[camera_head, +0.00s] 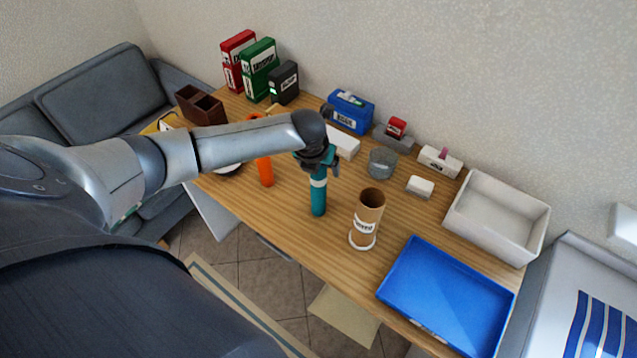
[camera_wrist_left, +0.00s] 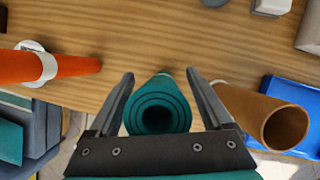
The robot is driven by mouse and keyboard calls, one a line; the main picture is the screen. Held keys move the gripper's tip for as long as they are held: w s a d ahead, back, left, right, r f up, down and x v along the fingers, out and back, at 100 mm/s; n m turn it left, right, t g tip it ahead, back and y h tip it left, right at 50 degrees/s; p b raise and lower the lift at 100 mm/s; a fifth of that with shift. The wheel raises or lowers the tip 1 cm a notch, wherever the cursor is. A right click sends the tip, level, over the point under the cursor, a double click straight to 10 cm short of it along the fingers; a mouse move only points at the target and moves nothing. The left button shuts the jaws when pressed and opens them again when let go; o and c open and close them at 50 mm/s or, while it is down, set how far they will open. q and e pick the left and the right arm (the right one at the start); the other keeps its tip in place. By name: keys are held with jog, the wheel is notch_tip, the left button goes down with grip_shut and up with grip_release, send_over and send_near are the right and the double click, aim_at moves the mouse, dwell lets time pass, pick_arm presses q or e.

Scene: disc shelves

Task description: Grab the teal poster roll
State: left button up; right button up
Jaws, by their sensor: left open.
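My left gripper (camera_head: 318,163) is directly above the roll, fingers pointing down. In the wrist view the left gripper (camera_wrist_left: 160,82) is open, one finger on each side of the roll, with small gaps visible. Whether the fingers touch it lower down cannot be told. My right gripper is not in view.
A brown cardboard tube (camera_head: 371,205) stands close on the right, and an orange roll (camera_head: 265,170) on the left. A blue tray (camera_head: 450,290) and a white bin (camera_head: 500,215) lie further right.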

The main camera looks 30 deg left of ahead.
pick_arm(q)
grip_shut()
dwell(0.6)
